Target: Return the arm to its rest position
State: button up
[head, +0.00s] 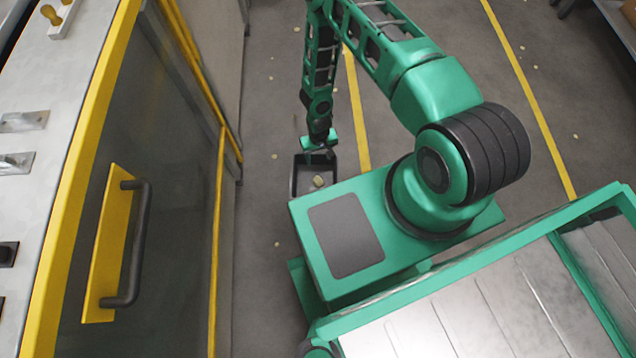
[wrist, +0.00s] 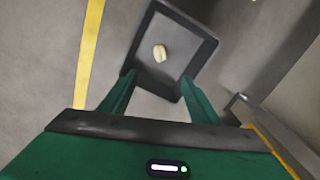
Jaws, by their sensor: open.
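My green arm reaches out from my base and hangs down beyond its front edge in the head view. My gripper (head: 318,150) is at its lower end, above a dark square tray (head: 296,180). In the wrist view my gripper (wrist: 158,92) has its two green fingers spread apart, with nothing held between them. The tray (wrist: 203,55) lies past the fingertips, and a small pale piece (wrist: 159,53) lies in it. The same pale piece (head: 318,181) shows in the head view. I cannot tell whether the fingertips touch the tray's rim.
A machine or cabinet with a yellow-framed dark door (head: 180,140) and a black handle (head: 136,245) stands close on the left. Yellow lines (head: 525,90) mark the grey floor, and several pale bits are scattered there. Open floor (head: 460,40) lies at the back right.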

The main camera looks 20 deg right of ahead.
jog(key=shift+r, duration=1)
